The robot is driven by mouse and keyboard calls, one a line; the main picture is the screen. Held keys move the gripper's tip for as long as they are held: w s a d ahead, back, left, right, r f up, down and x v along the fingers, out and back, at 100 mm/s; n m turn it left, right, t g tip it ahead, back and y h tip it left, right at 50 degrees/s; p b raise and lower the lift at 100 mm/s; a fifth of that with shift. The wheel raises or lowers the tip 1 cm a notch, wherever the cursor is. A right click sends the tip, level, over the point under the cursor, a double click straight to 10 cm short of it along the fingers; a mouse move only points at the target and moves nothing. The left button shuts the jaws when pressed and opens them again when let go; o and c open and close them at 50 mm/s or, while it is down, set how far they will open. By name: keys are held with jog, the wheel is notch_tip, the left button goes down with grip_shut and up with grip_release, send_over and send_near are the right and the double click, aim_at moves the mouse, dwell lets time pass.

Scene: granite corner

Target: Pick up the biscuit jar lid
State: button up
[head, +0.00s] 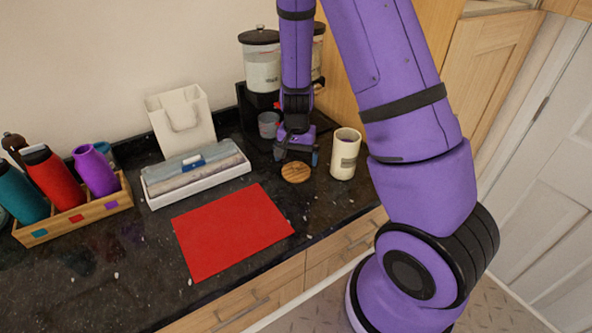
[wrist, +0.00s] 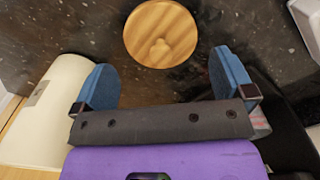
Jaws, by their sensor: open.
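The biscuit jar lid (head: 296,172) is a round wooden disc lying on the dark granite counter. In the wrist view the lid (wrist: 160,34) shows its wood grain and a small knob, just beyond my fingertips. My gripper (head: 296,156) is above and just behind the lid in the head view. Its two blue fingers (wrist: 162,82) are wide apart with nothing between them. A cream jar (head: 345,153) stands upright to the right of the lid; it also shows at the left of the wrist view (wrist: 50,110).
A red mat (head: 232,230) lies in front. The counter's front edge is close to the lid.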

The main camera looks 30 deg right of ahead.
aim_at(296, 163)
jog(key=shift+w+f, duration=0.1)
jog(key=shift+f, duration=1.55)
jog(key=c, duration=0.6)
jog(key=shift+c, duration=0.2)
jog(key=shift+r, duration=0.1)
